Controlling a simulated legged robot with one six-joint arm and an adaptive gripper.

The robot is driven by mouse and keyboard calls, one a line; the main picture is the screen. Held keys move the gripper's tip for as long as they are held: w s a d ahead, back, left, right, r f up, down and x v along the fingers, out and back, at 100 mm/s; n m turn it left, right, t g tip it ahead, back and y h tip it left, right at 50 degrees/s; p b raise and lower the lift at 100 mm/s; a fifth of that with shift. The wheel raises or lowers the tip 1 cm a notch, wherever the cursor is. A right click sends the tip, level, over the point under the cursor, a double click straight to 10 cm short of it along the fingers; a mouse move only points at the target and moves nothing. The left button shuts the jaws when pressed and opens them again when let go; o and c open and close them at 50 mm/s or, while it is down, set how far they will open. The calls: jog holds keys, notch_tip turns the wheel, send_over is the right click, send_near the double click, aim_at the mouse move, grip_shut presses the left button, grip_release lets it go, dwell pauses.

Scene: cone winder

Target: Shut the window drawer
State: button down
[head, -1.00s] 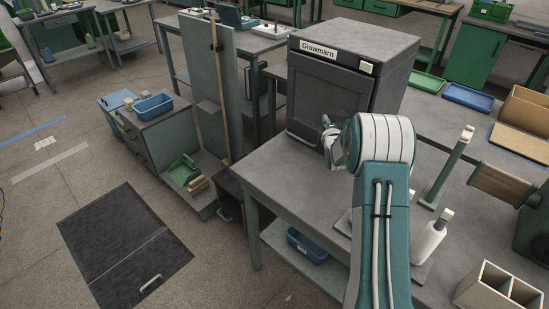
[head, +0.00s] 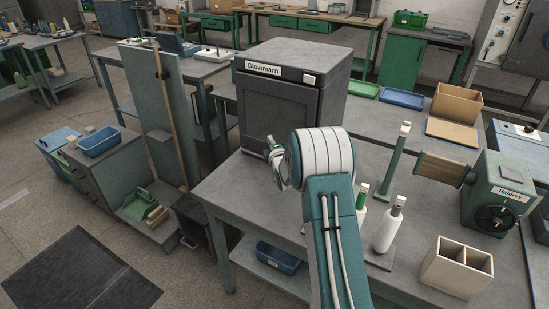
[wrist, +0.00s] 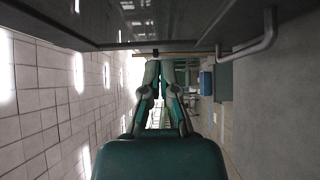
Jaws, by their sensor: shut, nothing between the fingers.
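The dark grey Glowmarn unit (head: 318,60) stands on the grey workbench (head: 222,190). Its front is a dark framed panel (head: 275,105), which I take for the window drawer; I cannot tell how far out it is. A bar handle shows low on the front, partly hidden by my arm. My gripper (head: 275,155) is just before the lower part of this front, shut and empty. In the wrist view my gripper (wrist: 160,64) has its fingers together beside a dark surface (wrist: 120,20), and a metal handle (wrist: 252,42) lies to the right. No contact is clear.
Right of my arm stand white bottles (head: 388,232), a green post (head: 397,165), a white divided box (head: 457,268) and the Haldrey machine (head: 500,195). A tall grey panel with a wooden pole (head: 170,110) stands left of the bench. Floor at front left is open.

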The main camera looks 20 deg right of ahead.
jog(key=s, duration=0.8)
jog(key=s+a+r+m+g, duration=0.6)
jog(key=s+a+r+m, duration=0.2)
jog(key=s+a+r, duration=0.3)
jog(key=s+a+r+m+g+y, duration=0.1)
jog(key=s+a+m+g, duration=0.2)
jog(key=s, duration=1.1)
jog(key=s+a+r+m+g+y, duration=0.1)
jog(key=s+a+m+g, duration=0.2)
jog(key=s, duration=1.1)
jog(key=shift+s+a+r+m+y, duration=0.25)
jog(key=shift+m+y, duration=0.15)
jog(key=shift+m, duration=0.8)
jog(key=shift+w, duration=0.1)
